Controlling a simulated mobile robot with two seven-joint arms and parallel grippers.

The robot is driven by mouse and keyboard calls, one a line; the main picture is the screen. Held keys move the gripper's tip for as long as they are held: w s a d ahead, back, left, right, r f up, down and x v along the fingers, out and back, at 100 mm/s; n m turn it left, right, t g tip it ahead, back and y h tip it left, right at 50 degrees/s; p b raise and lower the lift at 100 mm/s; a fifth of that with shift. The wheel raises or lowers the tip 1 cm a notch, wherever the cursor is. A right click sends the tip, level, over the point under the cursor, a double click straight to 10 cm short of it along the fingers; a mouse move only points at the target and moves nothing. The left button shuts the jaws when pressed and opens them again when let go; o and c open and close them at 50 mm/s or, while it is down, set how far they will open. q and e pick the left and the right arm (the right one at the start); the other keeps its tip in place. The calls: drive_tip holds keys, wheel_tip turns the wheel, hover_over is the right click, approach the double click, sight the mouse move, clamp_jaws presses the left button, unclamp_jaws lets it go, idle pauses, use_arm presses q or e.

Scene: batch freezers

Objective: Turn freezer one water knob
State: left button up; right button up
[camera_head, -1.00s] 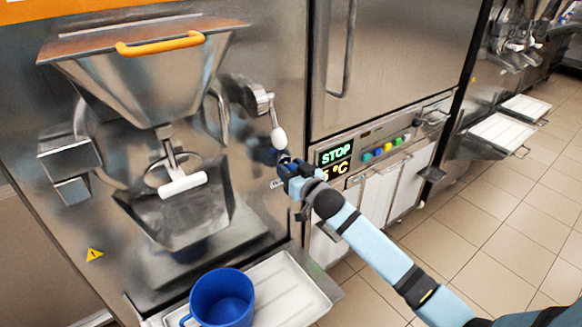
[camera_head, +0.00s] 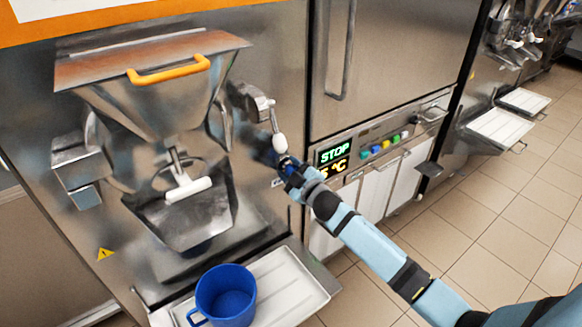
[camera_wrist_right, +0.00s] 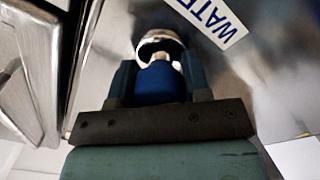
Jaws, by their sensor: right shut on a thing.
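The freezer one water knob is blue and shows in the right wrist view (camera_wrist_right: 160,84), between the two dark fingers of my right gripper (camera_wrist_right: 160,88). A pale metal fitting sits just beyond it, on the steel front beside a label reading "WATE", partly cut off. In the head view my right gripper (camera_head: 284,166) is at the front of the freezer (camera_head: 262,215), below a lever with a white grip (camera_head: 279,143). It is shut on the knob, which it mostly hides there. My left gripper is not in view.
A blue mug (camera_head: 226,295) stands on a white drip tray (camera_head: 290,283) below the chute. A lit panel (camera_head: 334,155) reads "STOP", with coloured buttons to its right. A second machine's trays (camera_head: 500,128) stand farther right. Tiled floor lies clear at right.

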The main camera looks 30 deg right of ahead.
drive_tip(key=shift+n, duration=0.6)
drive_tip(key=o, duration=0.9)
drive_tip(key=s, duration=0.4)
drive_tip(key=s+d, duration=0.1)
drive_tip(key=s, duration=0.8)
drive_tip(key=shift+s+d+f+p, duration=0.25)
drive_tip(key=shift+s+d+p, duration=0.05)
drive_tip(key=shift+s+p, duration=0.05)
